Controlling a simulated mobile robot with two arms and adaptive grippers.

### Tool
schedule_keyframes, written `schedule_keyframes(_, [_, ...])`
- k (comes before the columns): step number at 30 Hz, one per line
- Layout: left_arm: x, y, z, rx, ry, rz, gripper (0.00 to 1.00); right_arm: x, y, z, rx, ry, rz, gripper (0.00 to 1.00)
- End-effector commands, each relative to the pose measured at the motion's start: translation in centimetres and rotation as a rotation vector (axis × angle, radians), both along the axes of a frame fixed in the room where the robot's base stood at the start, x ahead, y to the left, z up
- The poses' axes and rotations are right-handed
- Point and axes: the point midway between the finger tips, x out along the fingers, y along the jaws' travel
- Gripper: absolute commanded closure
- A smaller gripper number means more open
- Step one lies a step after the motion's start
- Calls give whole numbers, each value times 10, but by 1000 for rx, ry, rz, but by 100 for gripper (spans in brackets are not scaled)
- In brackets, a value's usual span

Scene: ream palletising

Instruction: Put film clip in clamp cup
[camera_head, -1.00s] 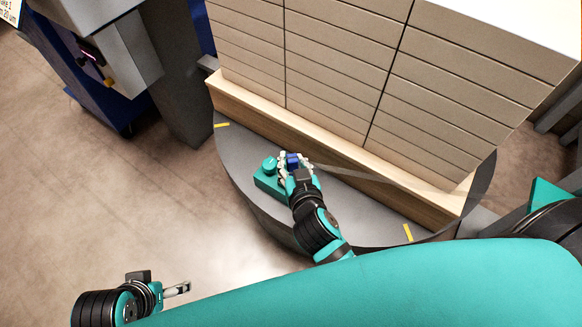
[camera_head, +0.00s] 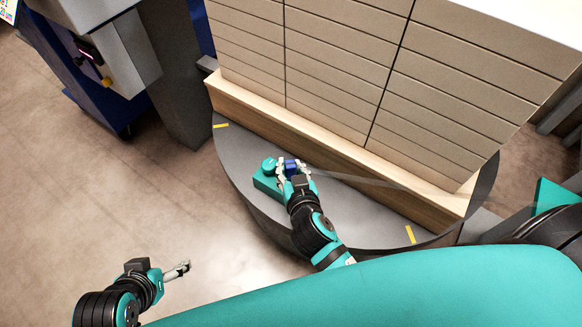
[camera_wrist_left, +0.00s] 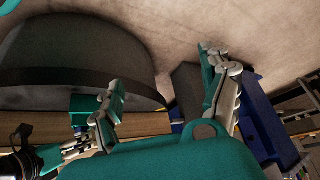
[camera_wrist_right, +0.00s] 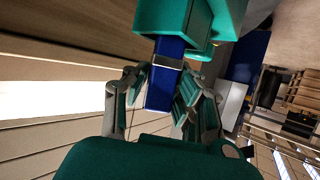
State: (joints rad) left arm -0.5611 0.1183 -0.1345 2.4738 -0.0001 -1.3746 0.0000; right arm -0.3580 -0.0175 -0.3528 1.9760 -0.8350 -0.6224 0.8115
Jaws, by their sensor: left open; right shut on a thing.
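The blue film clip (camera_head: 291,167), with a metal band, is between the fingers of my right gripper (camera_head: 293,172). In the right wrist view the clip (camera_wrist_right: 160,88) is gripped by the right gripper (camera_wrist_right: 157,98), and its far end meets a teal open-looking box. I cannot tell whether the clip is inside it or only against it. The teal clamp unit (camera_head: 266,183), with a round knob on top, sits on the grey turntable left of my right gripper. My left gripper (camera_head: 184,267) is open and empty, away from the turntable; its spread fingers show in the left wrist view (camera_wrist_left: 158,80).
A tall stack of wrapped reams (camera_head: 340,70) stands on a wooden pallet (camera_head: 330,146) on the round turntable (camera_head: 233,160). A translucent film strip (camera_head: 365,176) runs from near the clip along the pallet. A grey machine column (camera_head: 178,90) stands at the left. Floor is clear at lower left.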

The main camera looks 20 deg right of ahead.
Motion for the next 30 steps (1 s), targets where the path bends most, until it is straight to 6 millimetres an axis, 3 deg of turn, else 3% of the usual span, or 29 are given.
schedule_keyframes(2, [3,-1,1,-3,-13,-1,20,0,0,-1,0,0,0,100])
schedule_keyframes(3, [4,-1,1,-4,-19,-2,20,0,0,-1,0,0,0,76])
schedule_keyframes(8, [4,-1,2,-4,-18,-2,20,0,0,-1,0,1,0,55])
schedule_keyframes(20, [-3,0,0,2,16,0,20,0,0,2,0,0,0,53])
schedule_keyframes(30, [-45,13,-9,43,213,17,20,-66,7,28,4,6,-2,53])
